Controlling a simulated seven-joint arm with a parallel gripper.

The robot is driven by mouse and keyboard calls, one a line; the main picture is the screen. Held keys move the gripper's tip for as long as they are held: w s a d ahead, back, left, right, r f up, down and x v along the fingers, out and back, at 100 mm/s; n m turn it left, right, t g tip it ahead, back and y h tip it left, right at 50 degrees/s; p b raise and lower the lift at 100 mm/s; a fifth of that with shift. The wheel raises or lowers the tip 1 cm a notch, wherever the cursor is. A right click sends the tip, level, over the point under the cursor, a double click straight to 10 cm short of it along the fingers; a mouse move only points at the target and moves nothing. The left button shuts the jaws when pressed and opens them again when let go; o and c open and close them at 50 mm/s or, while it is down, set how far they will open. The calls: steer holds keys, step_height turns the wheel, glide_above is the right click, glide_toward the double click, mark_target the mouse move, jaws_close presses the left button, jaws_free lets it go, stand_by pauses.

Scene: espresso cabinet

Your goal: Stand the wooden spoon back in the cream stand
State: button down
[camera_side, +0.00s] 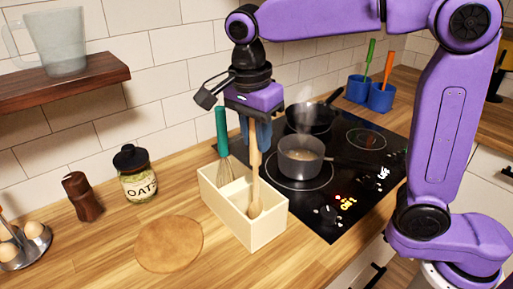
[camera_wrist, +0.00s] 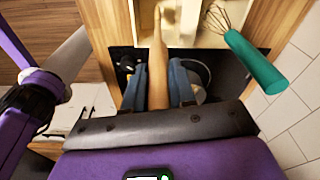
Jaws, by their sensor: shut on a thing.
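The wooden spoon (camera_side: 255,185) hangs nearly upright with its bowl down. My gripper (camera_side: 255,146) is shut on its handle, and the wrist view shows the handle (camera_wrist: 157,75) between the two blue fingers. The cream stand (camera_side: 225,208) is an open box with compartments on the wooden counter; its rim also shows in the wrist view (camera_wrist: 122,22). The spoon's bowl is at the opening of the front right compartment in the side view. I cannot tell how deep it sits or whether it touches the stand. My gripper is above the stand.
A whisk with a teal handle (camera_side: 222,132) stands in the stand's back left part. A steaming saucepan (camera_side: 300,158) and a dark frying pan (camera_side: 311,118) are on the black hob, close to the right. An oats jar (camera_side: 138,178) and a round brown mat (camera_side: 169,243) lie left.

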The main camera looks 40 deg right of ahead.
mark_target(256, 148)
steer(key=shift+f, duration=1.5)
steer(key=c, duration=0.9)
jaws_free()
steer(key=shift+f, duration=0.1)
steer(key=shift+c, duration=0.2)
steer(key=r, duration=0.4)
steer(key=a+r, duration=0.1)
steer(key=r, duration=0.7)
steer(key=shift+s+a+r, duration=0.1)
steer(key=shift+s+a, duration=0.05)
steer(key=shift+a, duration=0.05)
